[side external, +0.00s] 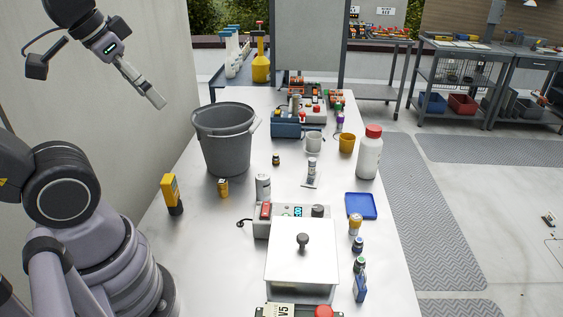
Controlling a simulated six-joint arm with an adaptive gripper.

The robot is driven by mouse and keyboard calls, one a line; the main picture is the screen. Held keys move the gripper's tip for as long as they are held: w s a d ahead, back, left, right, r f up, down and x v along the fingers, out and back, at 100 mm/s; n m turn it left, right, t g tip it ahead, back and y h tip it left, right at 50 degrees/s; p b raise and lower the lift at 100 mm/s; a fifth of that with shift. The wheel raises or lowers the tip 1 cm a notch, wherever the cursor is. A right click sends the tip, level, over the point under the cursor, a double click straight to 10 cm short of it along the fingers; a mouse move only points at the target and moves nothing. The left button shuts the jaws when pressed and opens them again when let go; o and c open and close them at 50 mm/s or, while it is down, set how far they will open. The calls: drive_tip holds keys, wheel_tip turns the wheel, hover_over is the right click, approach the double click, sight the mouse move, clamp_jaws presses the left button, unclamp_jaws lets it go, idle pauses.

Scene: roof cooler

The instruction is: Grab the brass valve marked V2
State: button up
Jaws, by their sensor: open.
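No marking V2 can be read in this view, so I cannot tell which thing is the brass valve. A small brass-coloured piece (223,187) stands on the table between the yellow handheld tool and the bucket. Another small dark and gold piece (276,160) stands to the right of the bucket. A white and gold cylinder (355,222) stands near the blue tray. My gripper (152,97) is up at the upper left, above and left of the bucket, open and with nothing in it. It is apart from everything on the table.
A grey bucket (224,140), a yellow handheld tool (171,190), a lidded white bath (301,262), a red-capped white bottle (369,155) and a blue tray (361,206) stand on the table. A label V5 (283,312) shows at the bottom edge. The left front is clear.

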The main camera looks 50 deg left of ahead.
drive_tip(key=m+g, duration=0.2)
drive_tip(key=g, duration=0.3)
hover_over(222, 181)
drive_tip(key=d, duration=0.1)
wheel_tip(222, 181, down, 24)
drive_tip(key=shift+g, duration=0.3)
drive_tip(key=f, duration=0.3)
drive_tip(key=a+f, duration=0.1)
drive_tip(key=f, duration=0.7)
drive_tip(key=shift+a, duration=0.15)
drive_tip(key=shift+f, duration=2.9)
clamp_jaws()
